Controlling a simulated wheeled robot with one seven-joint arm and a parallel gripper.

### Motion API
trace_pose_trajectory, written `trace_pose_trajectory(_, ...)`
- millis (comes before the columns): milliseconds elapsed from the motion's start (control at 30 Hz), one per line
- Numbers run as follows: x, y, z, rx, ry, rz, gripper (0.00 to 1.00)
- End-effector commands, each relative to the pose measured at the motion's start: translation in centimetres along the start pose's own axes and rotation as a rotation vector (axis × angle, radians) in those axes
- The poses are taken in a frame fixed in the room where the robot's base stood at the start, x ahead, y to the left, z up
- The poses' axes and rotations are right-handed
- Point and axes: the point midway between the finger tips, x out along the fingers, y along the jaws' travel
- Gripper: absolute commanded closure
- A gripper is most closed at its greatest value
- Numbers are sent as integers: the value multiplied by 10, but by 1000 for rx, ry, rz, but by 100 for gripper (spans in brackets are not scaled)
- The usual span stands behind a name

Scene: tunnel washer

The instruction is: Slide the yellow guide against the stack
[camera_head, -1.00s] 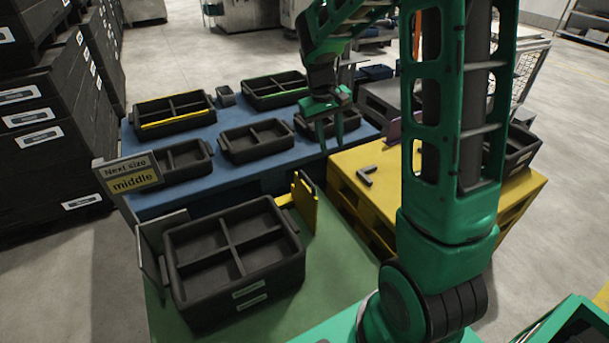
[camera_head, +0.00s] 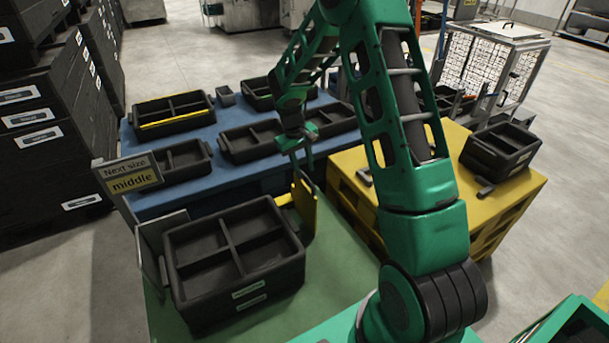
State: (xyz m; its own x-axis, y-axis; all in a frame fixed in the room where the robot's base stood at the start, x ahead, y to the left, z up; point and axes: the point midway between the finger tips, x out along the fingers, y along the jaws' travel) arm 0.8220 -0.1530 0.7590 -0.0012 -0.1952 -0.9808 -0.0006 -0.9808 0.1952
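The yellow guide (camera_head: 304,208) is an upright plate at the back right of the stack (camera_head: 240,290) of black divided crates. A short yellow piece (camera_head: 284,200) shows beside it on the left. The top crate is empty, with several compartments. A gap shows between the guide and the crate's right wall, but its width is hard to judge. My gripper (camera_head: 302,165) points down just above the guide's top edge. Its fingers look apart, with nothing seen held. The guide's dark top part is mostly hidden behind the gripper, and I cannot tell whether they touch.
The stack stands on a green surface (camera_head: 335,270), with grey plates (camera_head: 150,245) at its left. Behind, a blue table (camera_head: 200,190) holds several black trays. A yellow platform (camera_head: 400,190) with another black crate (camera_head: 500,150) is at right.

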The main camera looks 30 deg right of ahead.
Motion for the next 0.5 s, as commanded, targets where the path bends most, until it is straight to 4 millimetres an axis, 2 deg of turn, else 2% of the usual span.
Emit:
trace_pose_trajectory(33,9,0,1,0,-4,-1,69)
trace_pose_trajectory(200,28,0,0,0,-1,-1,69)
trace_pose_trajectory(500,37,0,0,0,0,0,69)
